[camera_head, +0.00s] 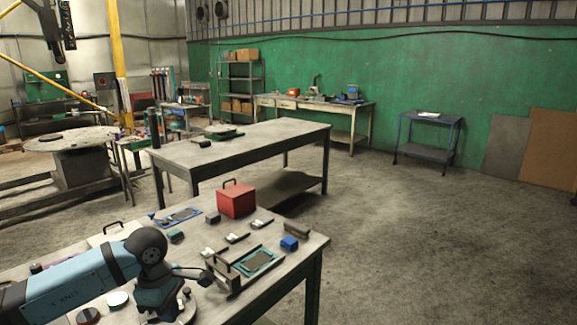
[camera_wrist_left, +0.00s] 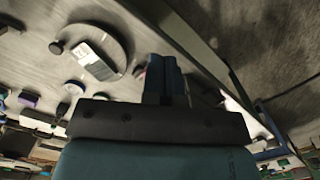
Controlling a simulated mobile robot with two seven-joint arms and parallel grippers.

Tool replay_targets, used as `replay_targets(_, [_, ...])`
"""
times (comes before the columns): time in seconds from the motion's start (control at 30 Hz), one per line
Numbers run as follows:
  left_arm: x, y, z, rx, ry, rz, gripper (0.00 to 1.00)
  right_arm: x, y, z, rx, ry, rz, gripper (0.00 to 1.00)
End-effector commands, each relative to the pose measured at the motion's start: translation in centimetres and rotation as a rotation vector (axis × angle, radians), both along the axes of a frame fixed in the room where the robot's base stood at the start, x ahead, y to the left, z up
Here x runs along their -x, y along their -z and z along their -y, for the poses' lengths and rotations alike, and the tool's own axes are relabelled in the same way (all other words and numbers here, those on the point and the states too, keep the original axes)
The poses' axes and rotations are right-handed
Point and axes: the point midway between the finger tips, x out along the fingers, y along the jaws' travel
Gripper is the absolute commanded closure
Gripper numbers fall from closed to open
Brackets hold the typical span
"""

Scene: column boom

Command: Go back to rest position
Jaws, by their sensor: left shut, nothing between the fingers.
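My left gripper (camera_wrist_left: 163,66) shows in the wrist view with its two blue-grey fingers close together, shut and empty. In the head view my blue left arm reaches in from the lower left over the near workbench (camera_head: 285,295), bending down at a dark joint. The wrist end is low over the bench's front part, near a round disc, and its fingertips are hard to make out there. In the wrist view a grey disc (camera_wrist_left: 112,44) with a white box (camera_wrist_left: 92,62) on it lies left of the fingers. My right gripper is not in view.
A second, long bench (camera_head: 270,138) stands behind. The floor (camera_head: 420,240) to the right is clear.

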Motion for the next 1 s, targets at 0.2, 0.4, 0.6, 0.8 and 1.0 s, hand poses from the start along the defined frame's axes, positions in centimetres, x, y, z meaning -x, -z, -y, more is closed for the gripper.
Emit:
replay_targets(0.2, [4.6, 2.1, 8.5, 0.377, -0.071, -0.155, 1.00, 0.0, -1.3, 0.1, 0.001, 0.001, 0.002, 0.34])
replay_targets(0.4, [9.5, 0.9, 16.5, 0.827, -0.278, -0.405, 1.00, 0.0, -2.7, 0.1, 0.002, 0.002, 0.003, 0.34])
replay_targets(0.6, [12.0, -3.0, 21.1, 1.322, -0.705, -0.800, 1.00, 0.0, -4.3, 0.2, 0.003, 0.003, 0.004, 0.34])
replay_targets(0.8, [11.4, -4.0, 19.3, 1.680, -1.291, -1.252, 1.00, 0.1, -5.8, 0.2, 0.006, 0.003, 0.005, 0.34])
replay_targets(1.0, [12.1, 1.4, 13.7, -1.744, 1.904, 1.626, 1.00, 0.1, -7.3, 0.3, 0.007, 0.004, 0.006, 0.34])
